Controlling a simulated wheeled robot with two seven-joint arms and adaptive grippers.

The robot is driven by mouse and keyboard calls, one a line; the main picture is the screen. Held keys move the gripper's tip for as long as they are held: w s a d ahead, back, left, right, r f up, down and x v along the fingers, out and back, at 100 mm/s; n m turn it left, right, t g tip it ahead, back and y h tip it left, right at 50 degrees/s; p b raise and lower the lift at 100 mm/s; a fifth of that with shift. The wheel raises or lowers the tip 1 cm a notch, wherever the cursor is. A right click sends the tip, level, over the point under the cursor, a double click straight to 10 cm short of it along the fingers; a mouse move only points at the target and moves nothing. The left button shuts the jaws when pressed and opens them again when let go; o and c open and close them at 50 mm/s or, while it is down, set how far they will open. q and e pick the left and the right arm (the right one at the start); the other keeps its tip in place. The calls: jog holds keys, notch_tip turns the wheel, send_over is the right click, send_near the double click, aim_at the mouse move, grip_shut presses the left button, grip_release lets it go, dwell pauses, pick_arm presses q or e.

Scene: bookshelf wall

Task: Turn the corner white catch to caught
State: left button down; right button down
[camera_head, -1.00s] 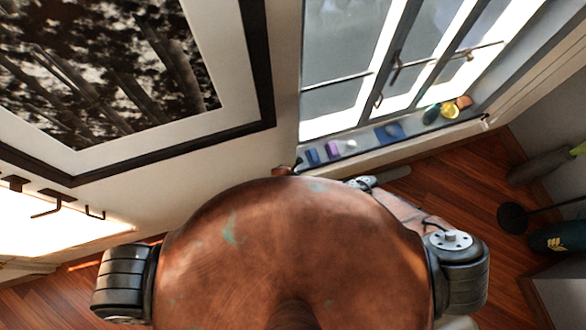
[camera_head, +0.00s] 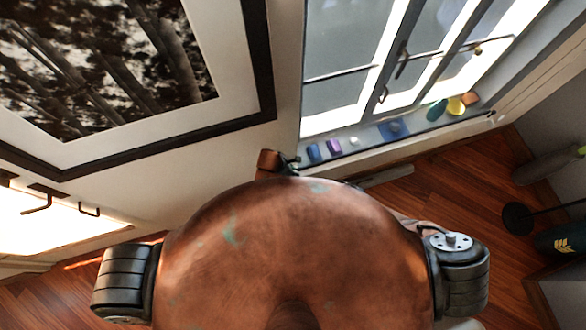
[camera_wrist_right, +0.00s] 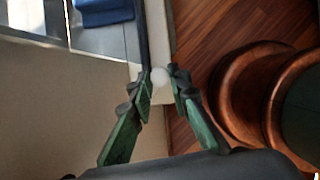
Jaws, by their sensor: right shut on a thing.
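The white catch (camera_wrist_right: 160,77) shows as a small, pale, round shape in the right wrist view. My right gripper (camera_wrist_right: 160,87) has its green fingers on both sides of it and is shut on it. Which way the catch is turned cannot be told. In the head view the right gripper (camera_head: 291,163) shows only in small part, beside the near left end of the window sill (camera_head: 343,149), and my body hides the rest. The catch cannot be made out in the head view. My left gripper is in neither view.
Small objects stand along the sill, among them a purple block (camera_head: 333,146), a blue mat (camera_head: 393,129) and a yellow item (camera_head: 456,106). A framed picture (camera_head: 110,70) hangs at left. Wall hooks (camera_head: 90,209) sit below it.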

jog(key=shift+s+f+m+g+b, duration=0.1)
jog(key=shift+m+g+b, duration=0.25)
jog(key=shift+m, duration=0.35)
jog(key=c, duration=1.8)
grip_release()
jog(key=v, duration=1.2)
